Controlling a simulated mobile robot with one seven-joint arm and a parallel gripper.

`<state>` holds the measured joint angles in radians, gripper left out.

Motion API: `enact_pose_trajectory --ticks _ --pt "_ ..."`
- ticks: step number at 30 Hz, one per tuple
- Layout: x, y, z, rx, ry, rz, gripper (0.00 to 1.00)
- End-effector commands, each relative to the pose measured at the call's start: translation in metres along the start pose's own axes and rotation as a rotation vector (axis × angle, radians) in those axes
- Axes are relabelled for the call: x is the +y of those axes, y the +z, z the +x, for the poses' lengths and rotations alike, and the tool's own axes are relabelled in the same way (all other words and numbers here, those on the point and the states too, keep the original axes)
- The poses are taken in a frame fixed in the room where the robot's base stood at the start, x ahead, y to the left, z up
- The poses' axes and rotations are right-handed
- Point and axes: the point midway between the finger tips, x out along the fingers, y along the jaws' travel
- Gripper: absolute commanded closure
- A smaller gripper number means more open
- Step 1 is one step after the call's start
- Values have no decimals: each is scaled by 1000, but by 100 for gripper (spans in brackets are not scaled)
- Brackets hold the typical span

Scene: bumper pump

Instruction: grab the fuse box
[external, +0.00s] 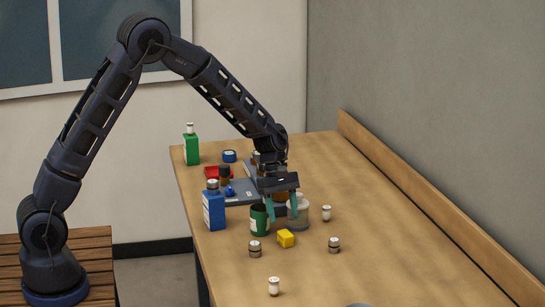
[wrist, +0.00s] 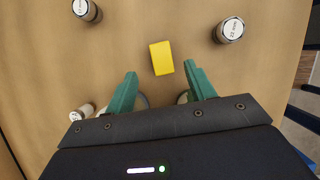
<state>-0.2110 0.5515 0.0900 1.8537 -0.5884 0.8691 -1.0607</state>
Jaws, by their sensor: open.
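A small yellow box (external: 286,238), which I take to be the fuse box, lies on the wooden table. In the wrist view the yellow box (wrist: 161,58) sits just ahead of the space between my fingertips, with bare table around it. My gripper (external: 281,213) points down at the table, slightly behind the yellow box in the external view. Its two green fingers, also seen in the wrist view (wrist: 160,74), are spread apart with nothing between them. They do not appear to touch the box.
A green can (external: 259,222) and a glass jar (external: 299,216) stand close by the fingers. Silver-topped cylinders (external: 255,249) (external: 334,245) stand left and right of the box. A white-capped bottle (external: 274,287) is in front. A blue container (external: 213,211) stands left. The right side of the table is clear.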

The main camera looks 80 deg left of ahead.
Motion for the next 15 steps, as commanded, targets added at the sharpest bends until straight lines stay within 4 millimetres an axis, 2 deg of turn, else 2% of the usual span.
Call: enact_pose_trajectory --ticks 3,10,15 --pt "0 0 14 -1 -2 -1 45" --pt "-2 0 28 -1 -2 0 45" --pt "-3 -2 51 -1 -4 0 45"
